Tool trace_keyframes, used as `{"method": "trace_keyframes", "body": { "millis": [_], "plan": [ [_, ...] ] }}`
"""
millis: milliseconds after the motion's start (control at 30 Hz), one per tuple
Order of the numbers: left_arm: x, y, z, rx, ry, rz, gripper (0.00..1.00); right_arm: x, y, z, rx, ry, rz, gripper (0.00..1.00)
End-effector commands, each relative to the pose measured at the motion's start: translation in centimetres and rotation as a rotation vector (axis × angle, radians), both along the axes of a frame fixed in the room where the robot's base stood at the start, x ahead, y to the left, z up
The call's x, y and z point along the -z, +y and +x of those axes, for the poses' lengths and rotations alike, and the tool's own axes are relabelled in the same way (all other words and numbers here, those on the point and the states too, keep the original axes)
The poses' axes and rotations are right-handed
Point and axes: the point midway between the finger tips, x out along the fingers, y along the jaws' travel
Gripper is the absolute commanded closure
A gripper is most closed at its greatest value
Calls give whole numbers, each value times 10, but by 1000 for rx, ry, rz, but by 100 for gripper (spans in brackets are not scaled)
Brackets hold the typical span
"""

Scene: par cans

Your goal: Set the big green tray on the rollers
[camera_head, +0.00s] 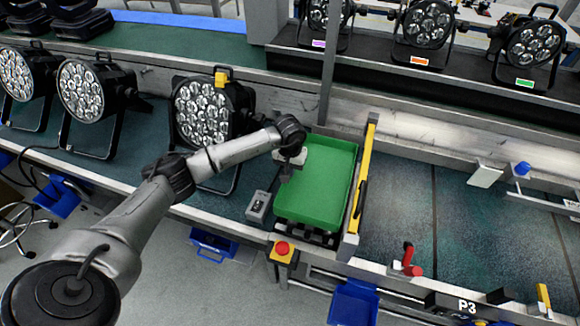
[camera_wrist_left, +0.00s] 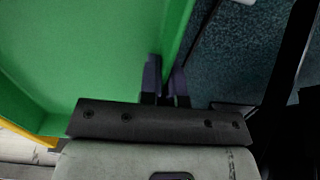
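The big green tray (camera_head: 318,190) is empty and lies over the black rollers (camera_head: 305,235), which show only at its front edge. I cannot tell whether its whole underside touches them. My left gripper (camera_head: 291,168) is at the tray's left wall in the head view. In the left wrist view the two dark fingers of my left gripper (camera_wrist_left: 165,88) are close together, one on each side of the green tray wall (camera_wrist_left: 178,35), and look shut on it. My right gripper is not in view.
A yellow barrier (camera_head: 363,180) stands just right of the tray. A grey switch box (camera_head: 259,206) is at its left and a red button (camera_head: 282,248) in front. A par can (camera_head: 203,112) stands behind my left arm.

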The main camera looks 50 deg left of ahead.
Motion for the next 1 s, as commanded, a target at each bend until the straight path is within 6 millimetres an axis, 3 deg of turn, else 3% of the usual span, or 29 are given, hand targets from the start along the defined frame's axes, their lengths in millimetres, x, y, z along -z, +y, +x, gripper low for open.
{"method": "trace_keyframes", "body": {
  "millis": [500, 1000],
  "plan": [
    [50, 0, 1, 0, -2, 0, 100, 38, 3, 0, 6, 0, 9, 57],
    [72, 0, 1, 0, -2, -1, 100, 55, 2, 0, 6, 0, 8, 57]
  ]
}}
